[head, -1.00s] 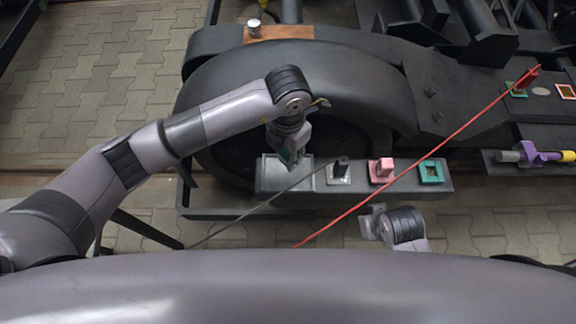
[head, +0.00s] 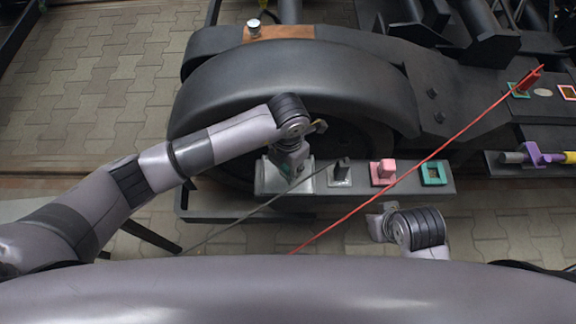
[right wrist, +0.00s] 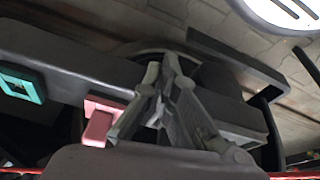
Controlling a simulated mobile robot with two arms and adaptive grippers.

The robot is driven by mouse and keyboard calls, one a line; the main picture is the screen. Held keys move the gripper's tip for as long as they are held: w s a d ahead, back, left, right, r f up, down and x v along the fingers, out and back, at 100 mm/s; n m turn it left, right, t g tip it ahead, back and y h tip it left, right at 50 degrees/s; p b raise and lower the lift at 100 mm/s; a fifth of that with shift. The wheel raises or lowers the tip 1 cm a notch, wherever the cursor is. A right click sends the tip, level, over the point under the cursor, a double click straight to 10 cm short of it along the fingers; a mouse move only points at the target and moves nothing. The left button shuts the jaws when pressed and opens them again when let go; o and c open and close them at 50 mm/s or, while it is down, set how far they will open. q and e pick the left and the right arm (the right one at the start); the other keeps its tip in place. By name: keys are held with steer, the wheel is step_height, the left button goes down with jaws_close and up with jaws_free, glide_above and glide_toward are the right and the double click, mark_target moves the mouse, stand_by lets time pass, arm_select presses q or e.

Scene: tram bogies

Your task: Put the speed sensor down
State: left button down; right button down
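My left gripper (head: 289,176) is low over the pale metal tray (head: 264,180) at the left end of the dark bench. A small dark green piece, which I take for the speed sensor (head: 286,169), shows at its fingers; they hide most of it. I cannot see whether it touches the tray. My right gripper (head: 376,222) hangs in front of the bench, empty. In the right wrist view its fingers (right wrist: 163,62) come together at the tips.
Right of the tray stand a black plug (head: 341,166) with a dark cable, a pink block (head: 382,171) and an empty teal frame (head: 433,173). A red cable (head: 420,165) crosses the bench from a red plug (head: 529,80). The large wheel guard (head: 290,80) rises behind.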

arm_select(q)
steer(key=c, duration=1.6)
jaws_free()
steer(key=o, duration=0.4)
steer(key=shift+c, duration=0.2)
arm_select(e)
steer(key=shift+r, duration=0.2)
arm_select(q)
step_height(320, 180, up, 12)
steer(key=p, duration=0.2)
steer(key=shift+r, duration=0.15)
arm_select(e)
step_height(320, 180, down, 9)
steer(key=shift+w+a+r+g, duration=0.15)
steer(key=shift+w+g, duration=0.05)
steer(key=shift+g, duration=0.1)
